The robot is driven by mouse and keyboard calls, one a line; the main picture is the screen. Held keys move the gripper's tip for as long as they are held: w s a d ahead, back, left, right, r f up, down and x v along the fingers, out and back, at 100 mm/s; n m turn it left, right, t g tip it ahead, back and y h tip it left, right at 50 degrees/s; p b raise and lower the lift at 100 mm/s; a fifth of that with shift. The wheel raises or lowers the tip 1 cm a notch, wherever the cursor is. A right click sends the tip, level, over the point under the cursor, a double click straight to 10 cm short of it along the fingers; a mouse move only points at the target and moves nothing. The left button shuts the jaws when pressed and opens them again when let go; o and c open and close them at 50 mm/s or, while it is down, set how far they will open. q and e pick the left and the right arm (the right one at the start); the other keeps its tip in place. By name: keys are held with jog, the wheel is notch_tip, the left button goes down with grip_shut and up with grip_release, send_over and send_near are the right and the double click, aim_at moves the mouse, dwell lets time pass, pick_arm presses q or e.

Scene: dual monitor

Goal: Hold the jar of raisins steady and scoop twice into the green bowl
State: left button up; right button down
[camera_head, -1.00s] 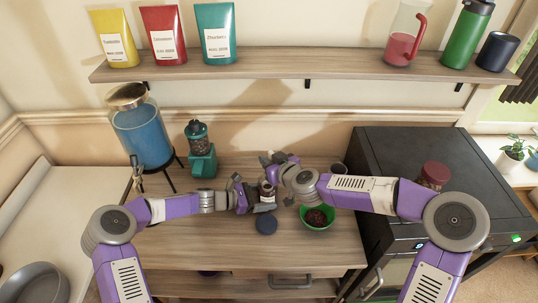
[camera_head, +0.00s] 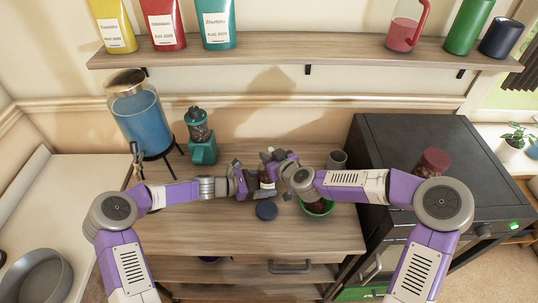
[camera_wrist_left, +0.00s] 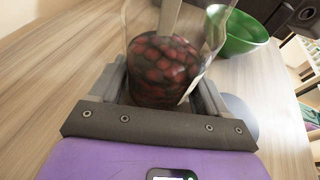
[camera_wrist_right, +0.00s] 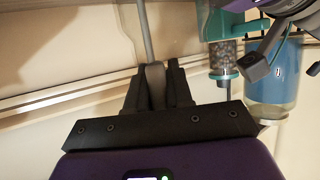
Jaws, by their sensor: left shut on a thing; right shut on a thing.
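The clear jar of raisins (camera_wrist_left: 165,70) stands in my left gripper (camera_wrist_left: 163,92), which is shut around it. In the head view the jar (camera_head: 267,181) is partly covered by the grippers. A grey scoop part (camera_wrist_left: 169,18) reaches into the jar's upper part, above the dark red raisins. My right gripper (camera_wrist_right: 159,75) is shut on the grey scoop handle (camera_wrist_right: 145,30), above the jar in the head view. The green bowl (camera_head: 327,210) stands to the right of the jar, partly hidden under my right arm. Some dark raisins show in it.
A dark blue lid (camera_head: 266,210) lies in front of the jar. A green grinder (camera_head: 203,151) and a blue drink dispenser (camera_head: 142,120) stand at the back left. A black oven (camera_head: 410,145) borders the right side. The table's left front is clear.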

jog(key=shift+r, duration=0.1)
dwell(0.4)
notch_tip(320, 180, up, 13)
dwell(1.4)
jog(key=s+d+f, duration=0.2)
jog(key=s+d, duration=0.2)
jog(key=d, duration=0.4)
jog(key=s+d+f, duration=0.2)
jog(key=s+d, duration=0.1)
jog(key=d, duration=0.4)
jog(key=shift+s+d, duration=0.4)
jog(key=shift+f, duration=0.15)
